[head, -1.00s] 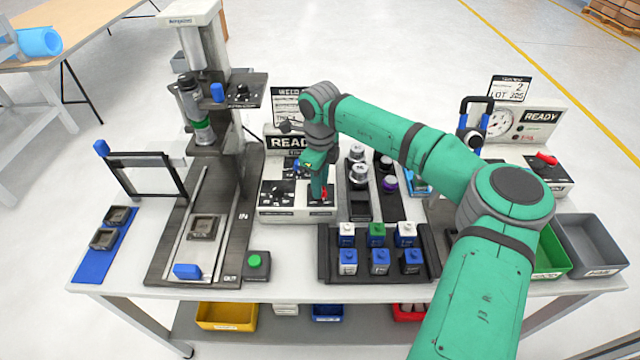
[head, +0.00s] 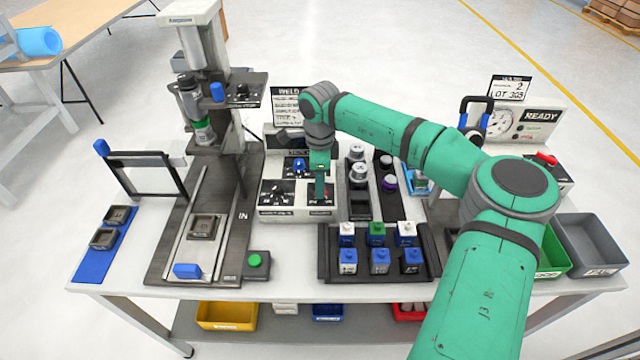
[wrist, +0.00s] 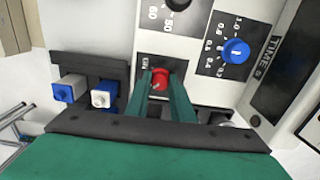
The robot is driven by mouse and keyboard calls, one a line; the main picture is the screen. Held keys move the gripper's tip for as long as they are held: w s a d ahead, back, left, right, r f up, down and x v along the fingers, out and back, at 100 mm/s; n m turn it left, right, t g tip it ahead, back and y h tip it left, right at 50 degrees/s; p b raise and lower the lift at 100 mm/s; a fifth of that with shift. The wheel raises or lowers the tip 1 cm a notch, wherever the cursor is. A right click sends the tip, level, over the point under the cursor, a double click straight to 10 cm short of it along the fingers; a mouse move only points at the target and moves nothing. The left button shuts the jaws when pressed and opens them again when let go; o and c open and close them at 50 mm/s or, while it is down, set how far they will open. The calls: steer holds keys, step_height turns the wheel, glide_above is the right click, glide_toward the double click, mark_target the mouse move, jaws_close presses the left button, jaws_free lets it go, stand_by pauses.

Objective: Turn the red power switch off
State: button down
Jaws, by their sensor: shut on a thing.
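The weld control box (head: 290,212) stands at the middle of the bench, with a blue knob (head: 298,166) on its sloped panel. The red power switch (wrist: 160,77) is on a black plate at the panel's lower right corner. My gripper (head: 321,197) reaches down onto it from above. In the wrist view the two green fingers lie on either side of the red switch, shut on it. In the head view the fingers mostly hide the switch. The box's display (head: 290,138) looks dark.
A rack of blue, white and green blocks (head: 378,262) stands just in front and to the right. A press (head: 205,120) stands left. Jars (head: 359,172) stand close right of my gripper. A gauge box with a red lever (head: 546,159) is at far right.

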steer(key=c, duration=1.5)
jaws_free()
steer(key=shift+c, duration=0.2)
steer(key=shift+r, duration=0.1)
step_height(320, 180, up, 11)
steer(key=shift+f, duration=0.2)
